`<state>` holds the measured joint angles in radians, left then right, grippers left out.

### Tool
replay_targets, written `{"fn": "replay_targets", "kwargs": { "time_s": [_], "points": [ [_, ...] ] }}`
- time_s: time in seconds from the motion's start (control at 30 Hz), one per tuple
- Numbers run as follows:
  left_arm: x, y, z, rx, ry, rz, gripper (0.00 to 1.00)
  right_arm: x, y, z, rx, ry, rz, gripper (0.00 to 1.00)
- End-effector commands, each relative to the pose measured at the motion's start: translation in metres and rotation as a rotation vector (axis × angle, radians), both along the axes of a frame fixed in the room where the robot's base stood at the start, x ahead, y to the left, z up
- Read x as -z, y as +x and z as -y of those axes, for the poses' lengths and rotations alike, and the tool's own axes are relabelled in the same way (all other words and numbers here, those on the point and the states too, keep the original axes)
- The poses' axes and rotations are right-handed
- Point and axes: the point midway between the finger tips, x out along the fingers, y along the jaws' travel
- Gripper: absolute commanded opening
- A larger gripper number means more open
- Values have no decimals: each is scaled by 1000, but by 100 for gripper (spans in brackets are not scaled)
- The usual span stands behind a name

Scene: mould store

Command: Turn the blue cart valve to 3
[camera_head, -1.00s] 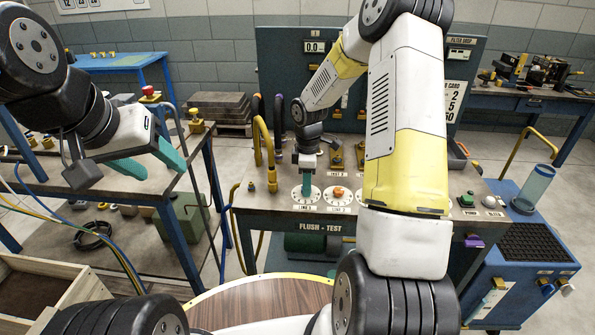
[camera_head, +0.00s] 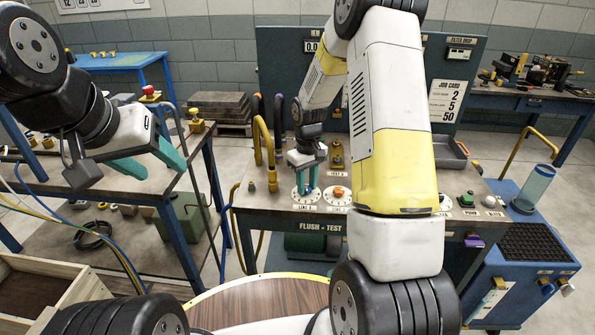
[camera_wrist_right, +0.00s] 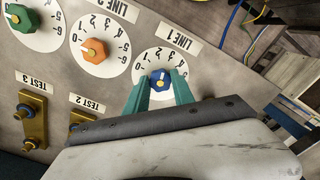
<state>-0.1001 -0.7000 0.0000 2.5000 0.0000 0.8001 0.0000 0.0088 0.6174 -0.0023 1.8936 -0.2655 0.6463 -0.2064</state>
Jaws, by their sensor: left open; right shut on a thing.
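The blue valve knob (camera_wrist_right: 160,82) sits on a round white dial numbered 0 to 6, labelled LINE 1, on the FLUSH + TEST bench. My right gripper (camera_wrist_right: 160,93) has one teal finger on each side of the knob and is shut on it. In the head view my right gripper (camera_head: 305,188) points down at the left dial (camera_head: 306,199), and its fingers partly hide the knob. I cannot tell exactly which number the knob points to. My left gripper (camera_head: 152,162) is open and empty, above the table at left.
An orange knob (camera_wrist_right: 94,51) on its own dial is beside the blue one, with another dial (camera_wrist_right: 30,22) beyond. Brass fittings (camera_wrist_right: 32,118) stand near the dials. A yellow bent pipe (camera_head: 263,143) rises left of the gripper. A blue cart (camera_head: 535,250) stands at right.

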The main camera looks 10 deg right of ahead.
Motion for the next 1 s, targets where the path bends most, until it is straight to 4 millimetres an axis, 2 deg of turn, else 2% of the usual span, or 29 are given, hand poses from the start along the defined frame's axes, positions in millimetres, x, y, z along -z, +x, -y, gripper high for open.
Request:
{"fn": "replay_targets", "kwargs": {
  "time_s": [0.4, 0.97, 1.0],
  "points": [
    [0, 0, 0, 0, 0, 0, 54, -1, 1, 0, 192, 0, 3, 0],
    [0, 0, 0, 0, 0, 0, 54, -1, 1, -1, 219, 1, 4, 0],
    [0, 0, 0, 0, 0, 0, 54, -1, 1, -1, 219, 1, 4, 35]
  ]
}}
